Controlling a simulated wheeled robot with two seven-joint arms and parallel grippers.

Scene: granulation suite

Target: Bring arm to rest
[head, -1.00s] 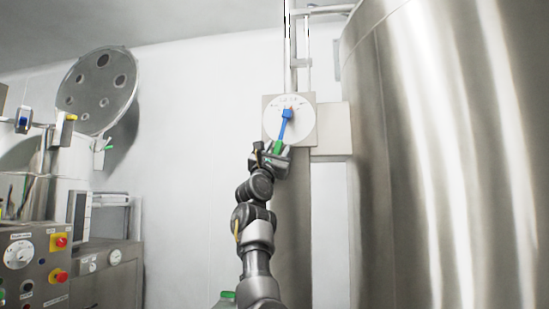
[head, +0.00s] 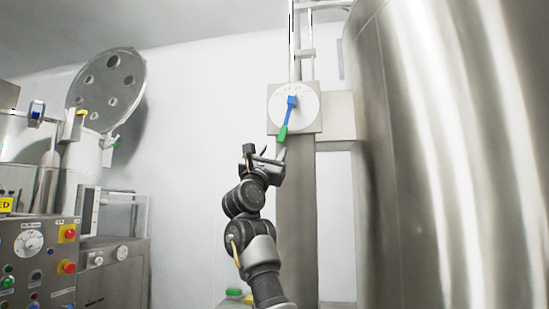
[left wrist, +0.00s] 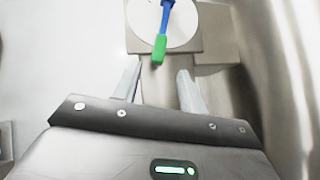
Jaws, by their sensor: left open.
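My left gripper (head: 266,153) is raised in the middle of the head view, below and a little left of the dial. Its fingers also show in the left wrist view (left wrist: 158,84), spread apart with nothing between them. A blue lever with a green tip (head: 287,116) is mounted on a round white dial (head: 309,104) on a square plate. The lever hangs down, tilted slightly left at its lower end. In the left wrist view the green tip (left wrist: 159,47) lies just beyond the fingertips, apart from them. My right gripper is in neither view.
A large shiny steel vessel (head: 455,150) fills the right side. A steel column (head: 296,220) stands below the dial. A control panel (head: 38,262) with buttons and a machine with an open round lid (head: 106,90) are at left. The white wall between is clear.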

